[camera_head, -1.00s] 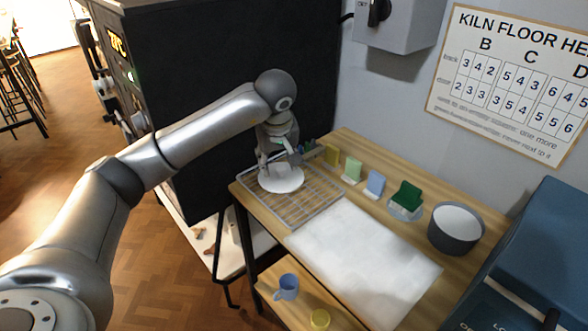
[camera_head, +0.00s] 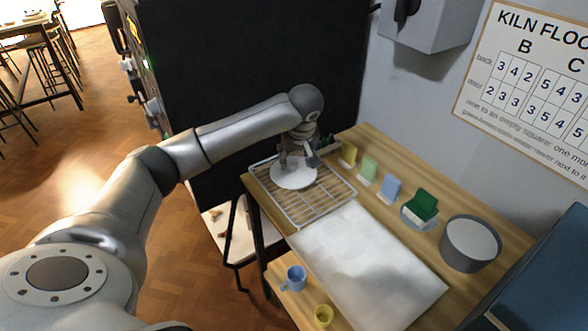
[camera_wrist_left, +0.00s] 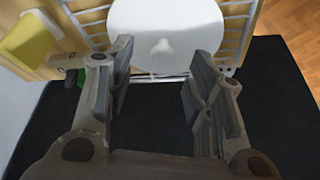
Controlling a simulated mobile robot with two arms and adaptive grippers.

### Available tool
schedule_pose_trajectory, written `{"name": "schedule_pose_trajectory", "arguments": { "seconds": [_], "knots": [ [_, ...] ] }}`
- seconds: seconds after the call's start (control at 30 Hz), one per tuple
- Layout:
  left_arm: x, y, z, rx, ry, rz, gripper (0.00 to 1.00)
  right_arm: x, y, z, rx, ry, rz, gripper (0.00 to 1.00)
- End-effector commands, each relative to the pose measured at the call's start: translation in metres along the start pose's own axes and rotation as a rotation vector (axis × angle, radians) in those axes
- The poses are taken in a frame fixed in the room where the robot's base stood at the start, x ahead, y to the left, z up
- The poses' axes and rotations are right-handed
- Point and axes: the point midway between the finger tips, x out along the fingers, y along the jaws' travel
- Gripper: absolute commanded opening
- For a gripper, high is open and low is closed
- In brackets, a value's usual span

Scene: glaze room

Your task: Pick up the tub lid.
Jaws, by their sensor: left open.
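The tub lid (camera_head: 294,179), a white disc, lies on the wire rack at the back left of the table. In the left wrist view the lid (camera_wrist_left: 190,22) shows at the top, with a small knob near its middle. My left gripper (camera_head: 297,163) is just above the lid. It is open and empty, and its fingers (camera_wrist_left: 160,75) stand apart on either side of the knob's line, with the knob ahead of the gap. Whether the fingers touch the lid cannot be told. My right gripper is not in view.
The wire rack (camera_head: 321,207) sits beside a white sheet (camera_head: 365,265). Yellow, green and blue tiles (camera_head: 390,188) stand along the back, with a green sponge-like block (camera_head: 424,204) and a grey tub (camera_head: 470,246) at right.

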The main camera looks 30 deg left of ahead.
Motion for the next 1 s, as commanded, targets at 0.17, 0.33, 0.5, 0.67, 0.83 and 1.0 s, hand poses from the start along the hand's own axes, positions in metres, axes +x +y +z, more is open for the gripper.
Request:
{"name": "schedule_pose_trajectory", "arguments": {
  "seconds": [0.17,0.33,0.5,0.67,0.83,1.0],
  "knots": [
    [0.023,-0.002,0.0,-0.002,-0.002,-0.001,0.48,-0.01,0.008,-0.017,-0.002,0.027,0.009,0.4],
    [0.031,-0.002,0.001,0.001,0.0,0.0,0.48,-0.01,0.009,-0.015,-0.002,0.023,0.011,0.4],
    [0.031,-0.002,0.0,0.0,0.0,0.001,0.47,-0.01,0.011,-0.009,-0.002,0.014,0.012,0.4],
    [0.031,-0.002,0.0,0.0,0.0,0.001,0.26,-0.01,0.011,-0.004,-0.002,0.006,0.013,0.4],
    [0.031,-0.002,0.0,0.0,0.0,0.001,0.04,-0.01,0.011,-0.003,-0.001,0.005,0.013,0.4],
    [0.031,-0.002,0.0,0.0,0.001,0.001,0.03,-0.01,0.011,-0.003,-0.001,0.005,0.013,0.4]
  ]
}}
